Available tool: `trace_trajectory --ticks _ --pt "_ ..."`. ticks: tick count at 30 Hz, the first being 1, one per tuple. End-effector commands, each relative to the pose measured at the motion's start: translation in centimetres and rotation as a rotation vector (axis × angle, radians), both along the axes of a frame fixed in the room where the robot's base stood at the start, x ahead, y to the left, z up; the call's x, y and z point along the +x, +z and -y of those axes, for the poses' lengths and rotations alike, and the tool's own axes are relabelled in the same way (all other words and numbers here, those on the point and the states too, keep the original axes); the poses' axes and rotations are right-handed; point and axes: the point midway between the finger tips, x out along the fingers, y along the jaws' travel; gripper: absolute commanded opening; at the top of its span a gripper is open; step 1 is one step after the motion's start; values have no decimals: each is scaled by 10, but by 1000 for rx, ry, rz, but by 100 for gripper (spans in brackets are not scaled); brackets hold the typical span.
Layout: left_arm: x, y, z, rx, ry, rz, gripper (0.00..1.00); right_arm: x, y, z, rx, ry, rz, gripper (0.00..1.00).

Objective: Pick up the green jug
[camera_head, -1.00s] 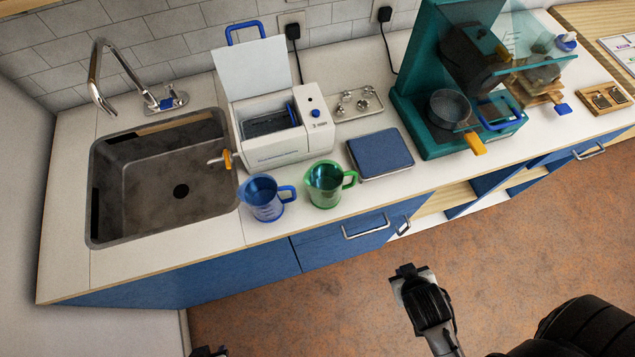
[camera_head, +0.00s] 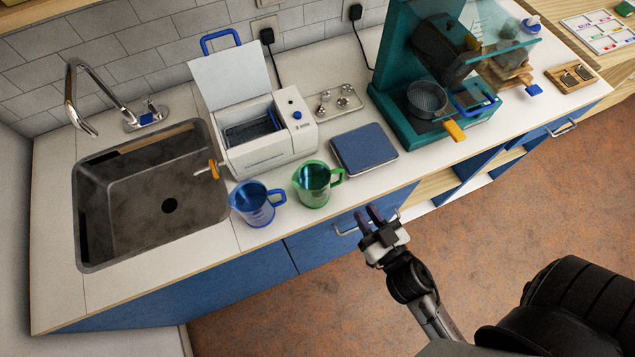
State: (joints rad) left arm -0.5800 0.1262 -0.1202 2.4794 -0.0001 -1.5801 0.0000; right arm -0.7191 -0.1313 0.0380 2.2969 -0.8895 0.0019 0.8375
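The green jug (camera_head: 313,188) is a see-through measuring jug standing upright near the front edge of the counter. Its handle points right. A similar blue jug (camera_head: 254,205) stands just to its left, its handle close to the green jug. My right gripper (camera_head: 368,212) is in front of the counter, to the right of and nearer than the green jug. Its two dark fingers point toward the counter with a gap between them, and it is empty and apart from the jug. My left gripper is not in view.
A white water bath (camera_head: 268,155) with a raised lid stands behind the jugs. A flat blue-topped plate (camera_head: 365,149) lies right of the green jug. The sink (camera_head: 130,195) is at left, a teal machine (camera_head: 392,108) at right. A drawer handle (camera_head: 345,231) sticks out below.

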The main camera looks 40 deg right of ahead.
Motion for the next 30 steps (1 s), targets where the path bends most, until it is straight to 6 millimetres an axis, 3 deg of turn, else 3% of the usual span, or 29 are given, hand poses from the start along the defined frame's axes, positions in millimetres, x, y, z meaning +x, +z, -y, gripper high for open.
trace_trajectory --ticks 9,18,30 --pt "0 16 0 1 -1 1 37 49 2 6 -3 1 0 22" --pt "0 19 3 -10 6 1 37 65 2 8 -4 -1 0 22" --pt "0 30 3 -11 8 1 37 109 3 14 -3 -1 0 22"
